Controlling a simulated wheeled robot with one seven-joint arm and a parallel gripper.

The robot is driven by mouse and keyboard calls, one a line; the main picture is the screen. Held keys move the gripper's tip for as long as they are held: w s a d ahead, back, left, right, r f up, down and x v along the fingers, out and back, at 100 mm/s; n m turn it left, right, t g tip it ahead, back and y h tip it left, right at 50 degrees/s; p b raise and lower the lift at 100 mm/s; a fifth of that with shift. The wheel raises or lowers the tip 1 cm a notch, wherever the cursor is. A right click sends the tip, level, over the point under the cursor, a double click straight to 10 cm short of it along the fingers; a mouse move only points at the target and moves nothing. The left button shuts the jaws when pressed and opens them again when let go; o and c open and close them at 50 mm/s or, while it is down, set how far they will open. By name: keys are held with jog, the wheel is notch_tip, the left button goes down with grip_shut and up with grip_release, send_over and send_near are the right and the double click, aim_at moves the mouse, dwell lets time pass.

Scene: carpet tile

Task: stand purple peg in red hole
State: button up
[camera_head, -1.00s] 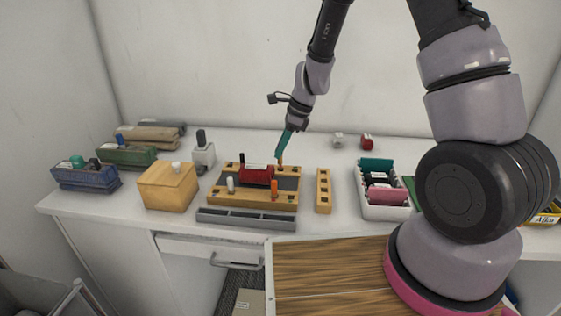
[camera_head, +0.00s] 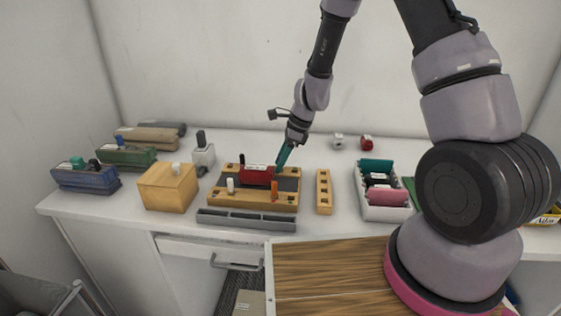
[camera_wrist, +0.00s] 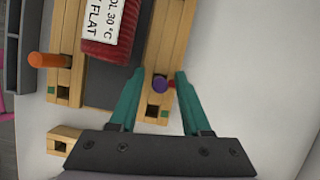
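A purple peg (camera_wrist: 160,84) shows end-on from above in the wrist view, over the far wooden rail of the peg board (camera_head: 228,206). A small red mark (camera_wrist: 172,84) shows right beside it; the hole under the peg is hidden, and I cannot tell how deep it sits. My gripper (camera_wrist: 159,78) has its teal fingers spread on either side of the peg, with gaps visible. In the head view my gripper (camera_head: 280,166) is low at the board's far right corner and hides the peg.
A red labelled block (camera_head: 256,176) lies on the board, close to my fingers. An orange peg (camera_head: 274,190), a white peg (camera_head: 230,185) and a black peg (camera_head: 241,160) stand nearby. A wooden strip (camera_head: 323,192) and a white tray (camera_head: 385,212) are to the right.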

jog(key=s+d+r+n+t, duration=0.15)
jog(key=d+r, duration=0.25)
jog(key=r, duration=0.7)
jog(key=s+d+r+n, duration=0.25)
jog(key=d+r, duration=0.25)
jog(key=r, duration=0.6)
jog(key=s+d+r+n+t+h, duration=0.1)
jog(key=s+d+r+n+t, duration=0.1)
jog(key=s+d+r+n, duration=0.3)
jog(key=s+d+r+n+t+h, duration=0.1)
jog(key=s+d+r+n+t, duration=0.2)
jog(key=s+r, duration=0.6)
jog(key=s+d+n, duration=0.1)
jog(key=d+n, duration=0.1)
jog(key=shift+s+n+h, duration=0.3)
jog(key=shift+s+n, duration=0.1)
jog(key=shift+d+r+t, duration=0.1)
jog(key=shift+t, duration=0.15)
